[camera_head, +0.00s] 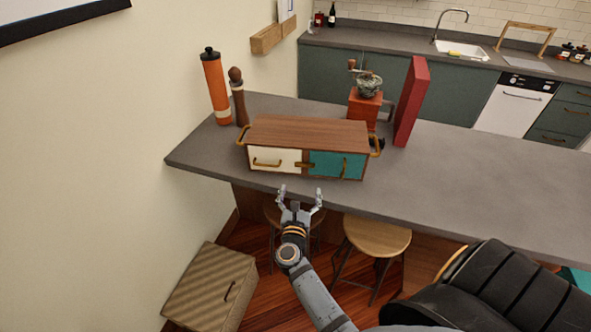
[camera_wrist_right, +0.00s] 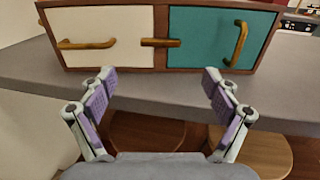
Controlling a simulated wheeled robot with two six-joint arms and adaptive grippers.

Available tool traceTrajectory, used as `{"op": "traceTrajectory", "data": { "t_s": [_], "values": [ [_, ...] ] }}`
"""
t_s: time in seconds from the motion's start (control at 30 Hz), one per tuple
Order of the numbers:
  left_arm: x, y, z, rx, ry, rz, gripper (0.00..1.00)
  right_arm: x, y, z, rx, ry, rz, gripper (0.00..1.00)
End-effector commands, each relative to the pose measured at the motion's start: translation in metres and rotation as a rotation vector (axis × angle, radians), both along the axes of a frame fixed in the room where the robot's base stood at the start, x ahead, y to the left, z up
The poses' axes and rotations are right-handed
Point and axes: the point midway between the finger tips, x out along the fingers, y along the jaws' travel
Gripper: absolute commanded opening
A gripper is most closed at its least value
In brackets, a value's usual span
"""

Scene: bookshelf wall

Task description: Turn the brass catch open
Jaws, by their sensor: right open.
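The brass catch (camera_head: 304,165) is a short bar on the front of a small wooden cabinet (camera_head: 308,133). It lies horizontal across the divider between a cream door (camera_head: 275,159) and a teal door (camera_head: 336,164). In the right wrist view the catch (camera_wrist_right: 160,43) is at the top middle, level, overlapping both door edges. My right gripper (camera_head: 300,190) is open and empty, in front of and below the cabinet, apart from the catch. Its two spread fingers (camera_wrist_right: 156,88) frame the space below the catch in the wrist view. My left gripper is not visible.
The cabinet stands on a grey counter (camera_head: 480,190) near its front edge. An orange bottle (camera_head: 215,88), a pepper mill (camera_head: 238,98), a coffee grinder (camera_head: 365,100) and a red upright board (camera_head: 411,103) stand around it. Stools (camera_head: 376,237) are below. The counter's right is clear.

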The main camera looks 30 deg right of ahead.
Motion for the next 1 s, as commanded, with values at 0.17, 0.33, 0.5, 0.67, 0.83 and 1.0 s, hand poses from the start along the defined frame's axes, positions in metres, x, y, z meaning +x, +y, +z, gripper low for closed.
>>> {"op": "traceTrajectory", "data": {
  "t_s": [0.17,0.33,0.5,0.67,0.83,1.0],
  "values": [
    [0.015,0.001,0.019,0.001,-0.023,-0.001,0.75,0.030,-0.023,0.007,-0.009,0.000,0.003,0.89],
    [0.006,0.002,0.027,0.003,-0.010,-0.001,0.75,0.056,-0.045,0.005,-0.007,0.002,0.001,0.89],
    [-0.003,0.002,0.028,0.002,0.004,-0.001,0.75,0.071,-0.057,0.002,-0.007,0.003,0.002,0.89],
    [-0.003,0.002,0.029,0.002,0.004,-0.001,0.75,0.075,-0.060,0.001,-0.005,0.003,0.002,0.89],
    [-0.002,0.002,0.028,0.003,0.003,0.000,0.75,0.075,-0.060,0.001,-0.005,0.003,0.002,0.89],
    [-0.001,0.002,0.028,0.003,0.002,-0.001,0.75,0.074,-0.060,0.001,-0.006,0.004,0.002,0.66]
  ]
}}
